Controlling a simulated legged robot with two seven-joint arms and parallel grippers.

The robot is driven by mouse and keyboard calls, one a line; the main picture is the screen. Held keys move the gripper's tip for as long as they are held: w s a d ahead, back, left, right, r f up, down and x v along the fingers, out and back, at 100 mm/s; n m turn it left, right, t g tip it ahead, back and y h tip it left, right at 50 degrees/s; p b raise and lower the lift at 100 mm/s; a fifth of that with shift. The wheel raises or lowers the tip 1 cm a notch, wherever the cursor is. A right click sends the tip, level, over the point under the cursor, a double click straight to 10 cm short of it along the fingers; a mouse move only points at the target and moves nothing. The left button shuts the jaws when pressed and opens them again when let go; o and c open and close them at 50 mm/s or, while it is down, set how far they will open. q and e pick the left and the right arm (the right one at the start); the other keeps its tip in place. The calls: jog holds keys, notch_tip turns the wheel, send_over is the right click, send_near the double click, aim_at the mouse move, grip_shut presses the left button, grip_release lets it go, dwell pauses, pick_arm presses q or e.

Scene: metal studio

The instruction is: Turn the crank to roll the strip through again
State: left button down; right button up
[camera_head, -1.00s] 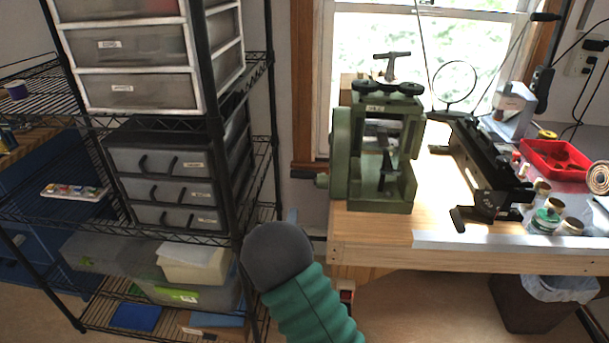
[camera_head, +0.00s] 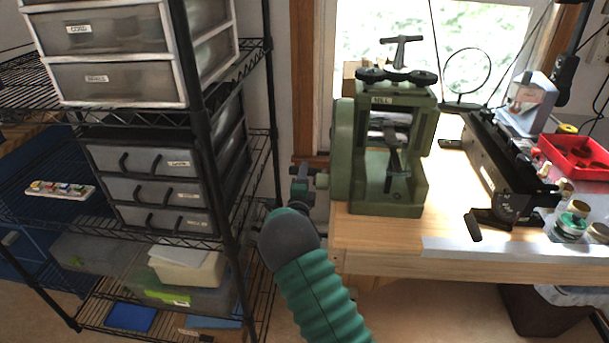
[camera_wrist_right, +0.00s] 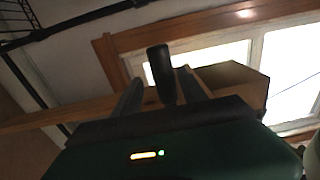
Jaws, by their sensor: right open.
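The green rolling mill (camera_head: 400,205) stands upright on the left end of the wooden bench, with a T-handle on top. Its crank is on the mill's left side, mostly hidden behind my right gripper (camera_head: 300,180). In the right wrist view the dark crank grip (camera_wrist_right: 161,72) stands up between the two fingers of my right gripper (camera_wrist_right: 158,98). The fingers are apart, with a gap on either side of the grip. I cannot make out the strip for sure; a dark piece (camera_head: 394,160) shows in the mill's opening. My left gripper is not in view.
A wire shelf rack with drawers (camera_head: 150,190) stands close to the left of my right arm. The bench (camera_head: 375,232) holds a long black tool (camera_head: 490,160) and a red tray (camera_head: 577,157) to the right. A window is behind the mill.

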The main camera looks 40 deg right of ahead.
jog(key=shift+w+d, duration=0.4)
jog(key=shift+w, duration=0.1)
jog(key=shift+w+r, duration=0.35)
jog(key=shift+d+f, duration=0.15)
jog(key=shift+d, duration=0.1)
jog(key=c, duration=0.6)
jog(key=shift+a, duration=0.1)
grip_shut()
jog(key=shift+a, duration=0.1)
